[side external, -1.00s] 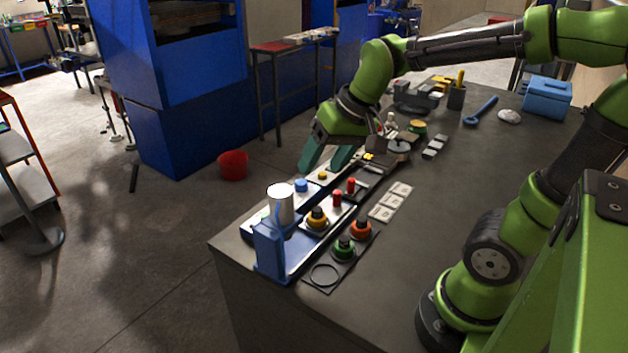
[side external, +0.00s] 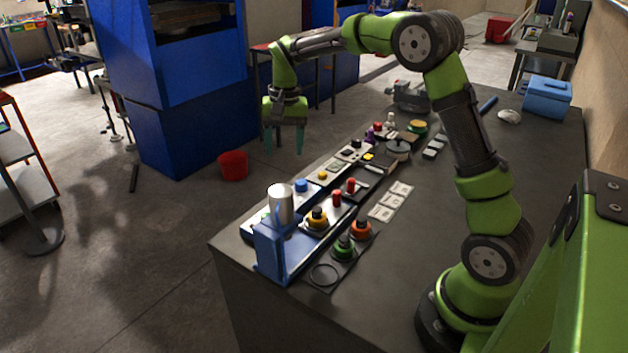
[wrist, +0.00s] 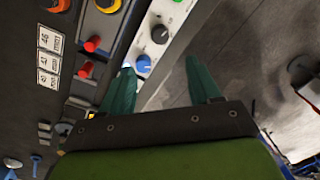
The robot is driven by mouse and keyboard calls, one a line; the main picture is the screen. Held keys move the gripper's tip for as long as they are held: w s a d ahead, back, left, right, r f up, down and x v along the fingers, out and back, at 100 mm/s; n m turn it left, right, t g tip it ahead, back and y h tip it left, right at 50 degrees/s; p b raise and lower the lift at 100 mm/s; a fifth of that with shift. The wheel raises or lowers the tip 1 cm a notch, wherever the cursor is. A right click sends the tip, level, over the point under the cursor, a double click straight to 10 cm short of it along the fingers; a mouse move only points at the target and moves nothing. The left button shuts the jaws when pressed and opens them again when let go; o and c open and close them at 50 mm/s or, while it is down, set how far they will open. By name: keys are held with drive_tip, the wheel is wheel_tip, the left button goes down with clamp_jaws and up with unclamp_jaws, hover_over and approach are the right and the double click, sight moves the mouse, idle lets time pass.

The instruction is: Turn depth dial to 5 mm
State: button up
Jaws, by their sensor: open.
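A black round knob with a light pointer mark (wrist: 160,34) sits on a pale panel (wrist: 154,52) in the wrist view; it looks like a dial, but I cannot read its scale or setting. A blue knob (wrist: 143,64) is beside it on the same panel and also shows in the side view (side external: 301,185). The black knob is not clear in the side view. My gripper (side external: 284,150) hangs with its green fingers pointing down, apart and empty, beyond the bench's far-left edge and above the panels. In the wrist view my gripper (wrist: 159,66) also shows spread fingers.
A silver cylinder on a blue stand (side external: 280,205) rises at the bench's near corner. Yellow (side external: 317,220), orange (side external: 361,229) and green (side external: 343,248) knobs and red levers (side external: 351,186) crowd nearby. White cards (side external: 390,202) lie right of them.

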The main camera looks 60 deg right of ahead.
drive_tip(key=f, duration=1.3)
drive_tip(key=shift+w+a+f, duration=0.3)
drive_tip(key=c, duration=1)
drive_tip(key=shift+c, duration=0.2)
drive_tip(key=shift+n, duration=0.5)
drive_tip(key=n, duration=0.4)
drive_tip(key=shift+r+n, duration=0.1)
drive_tip(key=shift+n, duration=0.3)
drive_tip(key=n, duration=0.6)
drive_tip(key=shift+w+d+g, duration=0.1)
drive_tip(key=shift+g, duration=0.2)
